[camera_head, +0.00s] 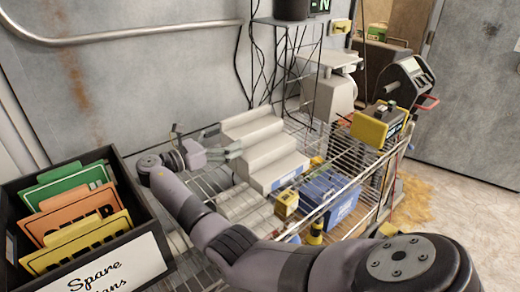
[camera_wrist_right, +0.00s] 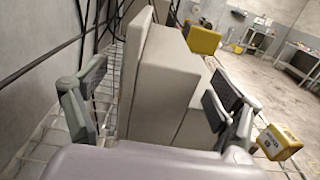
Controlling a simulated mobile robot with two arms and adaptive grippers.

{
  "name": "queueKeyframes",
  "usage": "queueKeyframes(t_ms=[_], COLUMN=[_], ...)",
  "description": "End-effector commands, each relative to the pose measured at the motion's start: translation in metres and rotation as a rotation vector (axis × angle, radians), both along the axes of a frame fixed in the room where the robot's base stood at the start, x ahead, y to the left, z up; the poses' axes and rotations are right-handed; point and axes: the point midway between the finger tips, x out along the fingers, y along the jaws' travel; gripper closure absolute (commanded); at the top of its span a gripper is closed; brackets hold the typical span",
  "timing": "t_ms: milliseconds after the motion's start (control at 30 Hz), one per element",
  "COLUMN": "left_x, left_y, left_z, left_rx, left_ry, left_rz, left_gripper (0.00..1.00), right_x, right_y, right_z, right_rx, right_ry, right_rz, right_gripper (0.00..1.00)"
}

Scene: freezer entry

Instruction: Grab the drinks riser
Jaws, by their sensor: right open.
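The drinks riser (camera_head: 262,146) is a pale, stepped block on the wire rack in the middle of the head view. It also fills the middle of the right wrist view (camera_wrist_right: 166,85). My right gripper (camera_head: 232,145) is at the riser's left end, with its arm reaching in from the lower right. In the wrist view the right gripper (camera_wrist_right: 155,88) is open, with one finger on each side of the riser's end. Whether the fingers touch it cannot be told. My left gripper is not in view.
A black bin (camera_head: 150,225) with coloured folders stands at the left. A blue box (camera_head: 328,190) and a small yellow box (camera_head: 286,203) are right of the riser on the wire rack (camera_head: 345,150). Cables hang behind it, and a yellow-and-black device (camera_head: 378,127) sits at the right.

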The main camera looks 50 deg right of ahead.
Motion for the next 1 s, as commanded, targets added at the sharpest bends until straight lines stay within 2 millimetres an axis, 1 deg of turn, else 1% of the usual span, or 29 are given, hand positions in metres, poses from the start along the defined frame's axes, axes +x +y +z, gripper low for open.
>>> queueKeyframes(t_ms=[33,267,500,567,633,800,1000], left_x=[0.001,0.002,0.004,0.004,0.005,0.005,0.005], left_y=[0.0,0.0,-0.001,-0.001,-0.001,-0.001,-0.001], left_z=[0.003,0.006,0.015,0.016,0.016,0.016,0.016], left_rx=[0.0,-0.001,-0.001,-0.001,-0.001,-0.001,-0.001], left_ry=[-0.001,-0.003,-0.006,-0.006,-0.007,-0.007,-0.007], left_rz=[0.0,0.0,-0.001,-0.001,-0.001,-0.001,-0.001], left_gripper=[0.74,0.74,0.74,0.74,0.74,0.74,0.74], right_x=[-0.001,-0.002,-0.006,-0.007,-0.007,-0.006,-0.006], right_y=[-0.005,-0.018,-0.052,-0.057,-0.06,-0.059,-0.059], right_z=[0.002,0.002,0.003,0.002,0.001,0.001,0.001], right_rx=[0.0,0.0,-0.001,-0.001,-0.001,0.0,0.0], right_ry=[0.0,0.0,0.001,0.0,0.0,0.0,0.0], right_rz=[0.001,0.0,-0.001,0.0,0.002,0.002,0.002], right_gripper=[0.13,0.13,0.13,0.13,0.13,0.14,0.27])
